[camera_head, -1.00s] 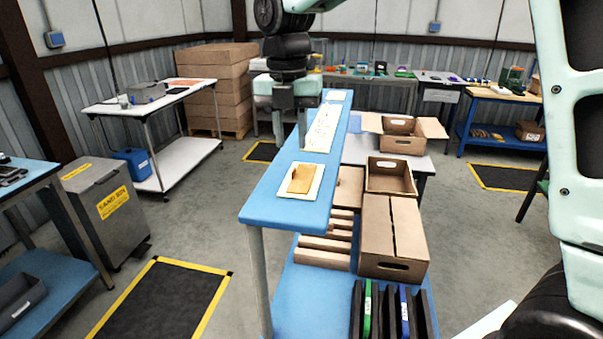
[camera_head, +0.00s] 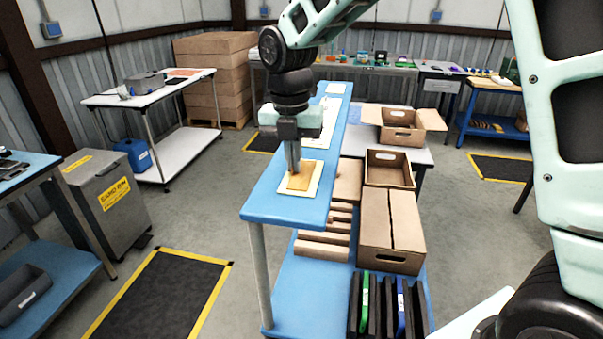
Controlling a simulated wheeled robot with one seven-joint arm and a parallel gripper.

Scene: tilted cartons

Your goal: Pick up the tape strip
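A tan, flat piece that looks like the tape strip (camera_head: 301,182) lies on a white sheet (camera_head: 313,188) near the front end of the raised blue shelf. My gripper (camera_head: 293,170) points straight down, with its fingertips at the far left part of the tan piece. The fingers look close together from this view. I cannot tell whether they touch the piece or have it between them. The fingers hide a little of the piece's far edge.
The blue shelf (camera_head: 262,205) is narrow, with more pale sheets further back. An open carton (camera_head: 388,170) and a closed carton (camera_head: 391,225) stand lower, to the right. A grey bin (camera_head: 105,205) stands on the floor at left.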

